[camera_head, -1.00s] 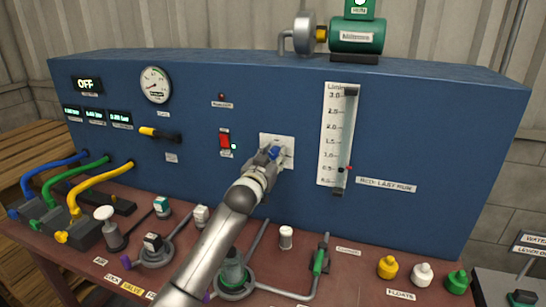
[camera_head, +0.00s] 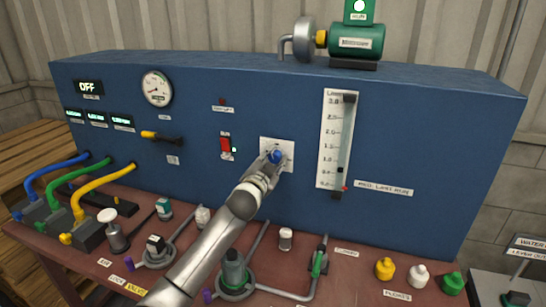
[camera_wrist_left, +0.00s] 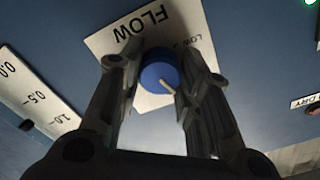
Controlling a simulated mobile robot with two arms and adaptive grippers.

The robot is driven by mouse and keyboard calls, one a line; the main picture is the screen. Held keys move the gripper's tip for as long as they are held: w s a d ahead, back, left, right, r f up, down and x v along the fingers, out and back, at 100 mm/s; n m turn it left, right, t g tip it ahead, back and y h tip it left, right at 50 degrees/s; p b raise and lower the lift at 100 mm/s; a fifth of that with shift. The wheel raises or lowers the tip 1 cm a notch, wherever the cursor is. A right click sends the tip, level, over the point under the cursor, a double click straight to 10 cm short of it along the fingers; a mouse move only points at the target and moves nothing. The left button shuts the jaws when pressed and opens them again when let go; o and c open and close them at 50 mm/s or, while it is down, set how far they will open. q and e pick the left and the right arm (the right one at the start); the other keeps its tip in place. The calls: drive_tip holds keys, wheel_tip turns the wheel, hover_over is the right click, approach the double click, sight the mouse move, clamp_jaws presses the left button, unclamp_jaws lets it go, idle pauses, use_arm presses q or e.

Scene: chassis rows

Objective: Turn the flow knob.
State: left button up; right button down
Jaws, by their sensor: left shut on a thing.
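The flow knob (camera_head: 276,156) is a round blue knob with a pale pointer line, on a white plate (camera_head: 288,147) on the blue panel. In the left wrist view the knob (camera_wrist_left: 158,70) sits between my two dark fingers, under the word FLOW. My left gripper (camera_head: 271,159) is shut on the knob, its fingers on opposite sides. The pointer line points down and to the right in that view. The flow gauge (camera_head: 341,120) stands to the right, with a black mark and a red mark low on its scale. My right gripper is not in view.
A red switch (camera_head: 226,146) is left of the knob plate, and a yellow-tipped lever (camera_head: 160,136) farther left. The panel between plate and gauge is clear.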

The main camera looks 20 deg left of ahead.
use_arm(q)
drive_tip(key=m+p, duration=0.1)
drive_tip(key=m, duration=0.2)
drive_tip(key=shift+m, duration=0.3)
drive_tip(key=shift+m+p, duration=0.5)
drive_tip(key=shift+m, duration=0.9)
drive_tip(key=shift+f, duration=0.1)
drive_tip(key=o, duration=1)
drive_tip(key=s, duration=1.2)
drive_tip(key=shift+a, duration=0.2)
